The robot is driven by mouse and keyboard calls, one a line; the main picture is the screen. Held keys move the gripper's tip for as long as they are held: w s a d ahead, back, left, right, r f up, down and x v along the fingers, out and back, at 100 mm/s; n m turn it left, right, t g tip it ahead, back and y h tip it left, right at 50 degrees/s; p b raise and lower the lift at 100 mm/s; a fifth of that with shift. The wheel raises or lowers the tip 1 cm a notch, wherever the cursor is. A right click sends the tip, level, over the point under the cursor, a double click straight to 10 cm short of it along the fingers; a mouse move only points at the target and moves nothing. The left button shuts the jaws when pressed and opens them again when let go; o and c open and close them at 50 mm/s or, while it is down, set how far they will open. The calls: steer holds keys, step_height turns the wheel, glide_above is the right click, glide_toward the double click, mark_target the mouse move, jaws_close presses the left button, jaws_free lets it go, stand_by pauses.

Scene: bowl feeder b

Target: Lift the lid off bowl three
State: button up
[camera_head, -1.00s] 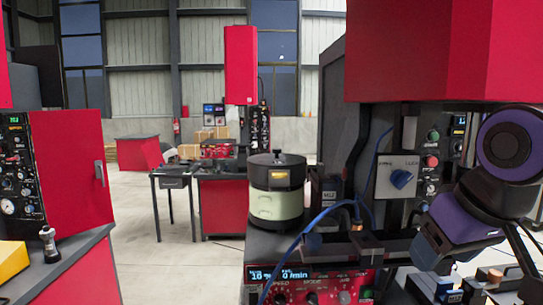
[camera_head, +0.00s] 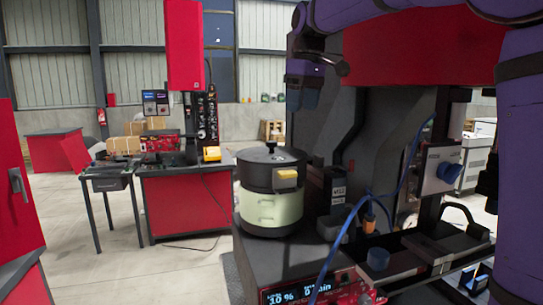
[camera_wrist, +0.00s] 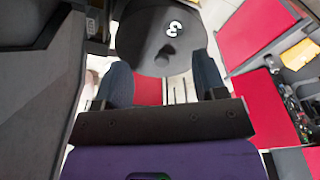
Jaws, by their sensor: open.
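Bowl three (camera_head: 268,210) stands upright on the red-fronted feeder at the centre of the head view, with a pale green lower part and a dark upper band. Its dark round lid (camera_head: 250,157) is seated on top and has a small black knob (camera_head: 272,147) in the middle. In the wrist view the lid (camera_wrist: 140,35) carries a white "3" and lies past the fingertips. My gripper (camera_wrist: 162,68) is open and empty, its two dark fingers apart. In the head view, my gripper (camera_head: 303,95) points down, above and to the right of the lid, apart from it.
A grey upright housing (camera_head: 345,110) with a red cover (camera_head: 425,50) stands close right of the bowl. A blue hose (camera_head: 345,225) loops over the feeder. A red bench (camera_head: 185,205) and grey table stand behind left. The space left of the bowl is clear.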

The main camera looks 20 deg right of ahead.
mark_target(272, 143)
steer(key=w+a+n, duration=0.1)
steer(key=w, duration=0.2)
steer(key=w+a+f, duration=0.1)
steer(key=w+a, duration=0.1)
steer(key=w, duration=0.2)
steer(key=w+a+n+g, duration=0.1)
steer(key=w, duration=0.2)
steer(key=shift+w+a+f+n+h, duration=0.15)
steer(key=shift+w+a+n+h, duration=0.05)
steer(key=shift+w+n+h, duration=0.1)
steer(key=f, duration=1)
steer(key=shift+s+f, duration=0.2)
steer(key=shift+f, duration=0.1)
steer(key=shift+c, duration=0.5)
steer(key=c, duration=1.1)
